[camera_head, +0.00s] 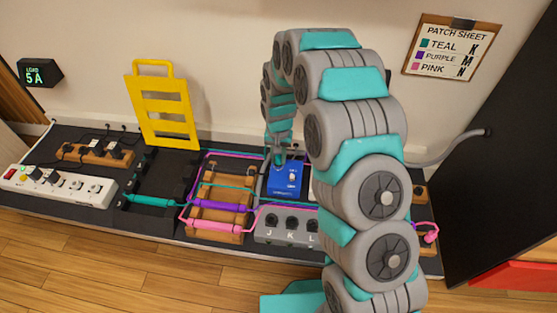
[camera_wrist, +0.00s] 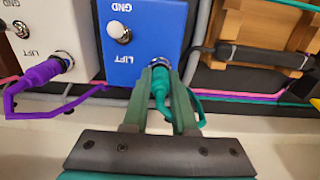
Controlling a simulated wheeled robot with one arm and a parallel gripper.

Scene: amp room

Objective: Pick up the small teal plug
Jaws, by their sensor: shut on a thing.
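The small teal plug (camera_wrist: 160,88) is at the socket on the edge of the blue box (camera_wrist: 143,35), in the wrist view. Its tip meets the metal ring there; I cannot tell how deep it sits. A teal cable runs from it. My gripper (camera_wrist: 162,78) is shut on the plug, with one green finger on each side. In the head view my gripper (camera_head: 279,156) reaches down at the back of the blue box (camera_head: 285,182). The plug cannot be made out there.
A purple plug (camera_wrist: 46,72) sits in the neighbouring white box (camera_wrist: 56,25). A grey box (camera_head: 285,238) with sockets marked J, K, L stands in front. A wooden block (camera_head: 222,180) with cables and a yellow rack (camera_head: 160,103) stand left. A patch sheet (camera_head: 451,46) hangs on the wall.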

